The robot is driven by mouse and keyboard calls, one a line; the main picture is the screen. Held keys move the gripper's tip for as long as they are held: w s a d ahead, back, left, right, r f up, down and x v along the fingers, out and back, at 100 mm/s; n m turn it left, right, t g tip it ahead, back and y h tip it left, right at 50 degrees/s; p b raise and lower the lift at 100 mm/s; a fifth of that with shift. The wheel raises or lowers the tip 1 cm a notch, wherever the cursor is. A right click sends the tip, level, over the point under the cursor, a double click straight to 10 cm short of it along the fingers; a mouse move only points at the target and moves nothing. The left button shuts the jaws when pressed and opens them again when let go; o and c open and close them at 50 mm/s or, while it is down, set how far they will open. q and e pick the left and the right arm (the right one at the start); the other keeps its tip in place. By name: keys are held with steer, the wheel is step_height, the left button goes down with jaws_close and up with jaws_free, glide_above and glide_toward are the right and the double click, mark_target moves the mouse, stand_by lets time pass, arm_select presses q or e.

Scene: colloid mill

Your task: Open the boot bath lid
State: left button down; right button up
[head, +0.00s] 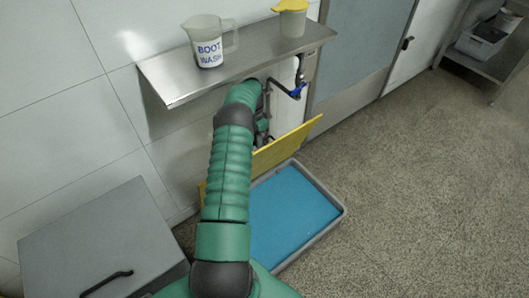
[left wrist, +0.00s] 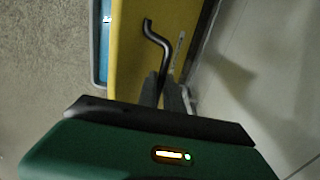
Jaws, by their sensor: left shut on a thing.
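The boot bath (head: 341,210) is a grey tray on the floor with a flat blue surface inside. Its yellow lid (head: 290,145) stands steeply raised along the tray's wall side, partly hidden behind my left arm. In the left wrist view the lid (left wrist: 135,60) fills the upper middle, with a bent black handle (left wrist: 158,40) on its face. My left gripper (head: 262,138) is at the lid, mostly hidden by my arm in the head view. In the left wrist view its fingers (left wrist: 163,88) are shut on the handle's end. My right gripper is out of view.
A steel shelf (head: 165,85) above the bath holds a "BOOT WASH" jug (head: 207,45) and a yellow-lidded container (head: 292,20). A blue-handled valve (head: 297,91) is under it. A grey box (head: 95,225) stands at lower left. The floor (head: 430,190) at right is clear.

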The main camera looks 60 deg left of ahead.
arm_select(q)
steer(key=shift+s+a+b, duration=0.15)
steer(key=shift+a+b, duration=0.05)
steer(key=shift+a, duration=0.65)
steer(key=shift+s+a+b, duration=0.15)
steer(key=shift+a+b, duration=0.05)
steer(key=shift+a, duration=0.6)
steer(key=c, duration=1.7)
jaws_free()
steer(key=shift+o, duration=1.1)
steer(key=shift+w+a+f, duration=0.1)
steer(key=shift+a, duration=0.1)
